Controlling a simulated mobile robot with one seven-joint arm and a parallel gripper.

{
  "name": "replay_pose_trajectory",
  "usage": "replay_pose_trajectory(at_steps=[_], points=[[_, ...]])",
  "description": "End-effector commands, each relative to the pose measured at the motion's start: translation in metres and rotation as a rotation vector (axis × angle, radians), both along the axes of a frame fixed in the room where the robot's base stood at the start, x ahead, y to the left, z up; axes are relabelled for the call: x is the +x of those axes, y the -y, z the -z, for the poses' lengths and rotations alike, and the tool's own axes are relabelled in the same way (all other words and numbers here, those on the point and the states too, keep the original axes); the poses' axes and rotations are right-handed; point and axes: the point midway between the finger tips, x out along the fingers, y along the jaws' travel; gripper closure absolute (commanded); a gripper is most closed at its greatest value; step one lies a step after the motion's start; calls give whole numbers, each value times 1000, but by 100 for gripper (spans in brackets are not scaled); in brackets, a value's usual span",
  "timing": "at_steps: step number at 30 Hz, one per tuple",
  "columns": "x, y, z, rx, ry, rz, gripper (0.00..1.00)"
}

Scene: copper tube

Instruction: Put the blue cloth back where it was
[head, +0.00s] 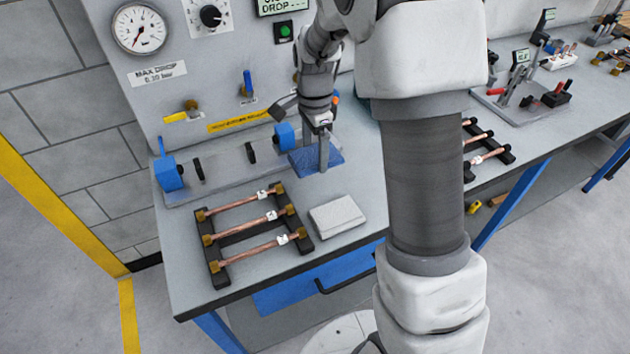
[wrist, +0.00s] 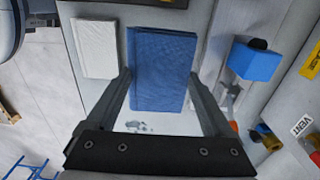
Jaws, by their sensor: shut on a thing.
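The blue cloth (head: 303,160) is a flat folded rectangle at the back of the bench, left of my arm's column in the head view. It fills the middle of the wrist view (wrist: 161,70). My gripper (head: 323,168) is shut on it, with one finger along each long side in the wrist view (wrist: 158,76). Whether the cloth touches the bench or hangs just above it, I cannot tell. Small wet-looking spots (wrist: 137,127) show on the light surface by the cloth's near end in the wrist view.
A folded pale grey cloth (head: 337,216) lies near the bench's front edge. Left of it, a black rack (head: 218,268) holds three copper tubes. Blue clamp blocks (head: 168,173) stand on the rear fixture below the gauge panel (head: 200,75). Some bare bench (head: 190,285) shows at left.

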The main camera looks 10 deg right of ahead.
Motion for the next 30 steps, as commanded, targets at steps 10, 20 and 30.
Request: replay_pose_trajectory(at_steps=[10,20,30], points=[[0,0,48,1,-2,-2,66],[-1,0,82,0,-1,-3,66],[0,0,85,0,0,-3,10]])
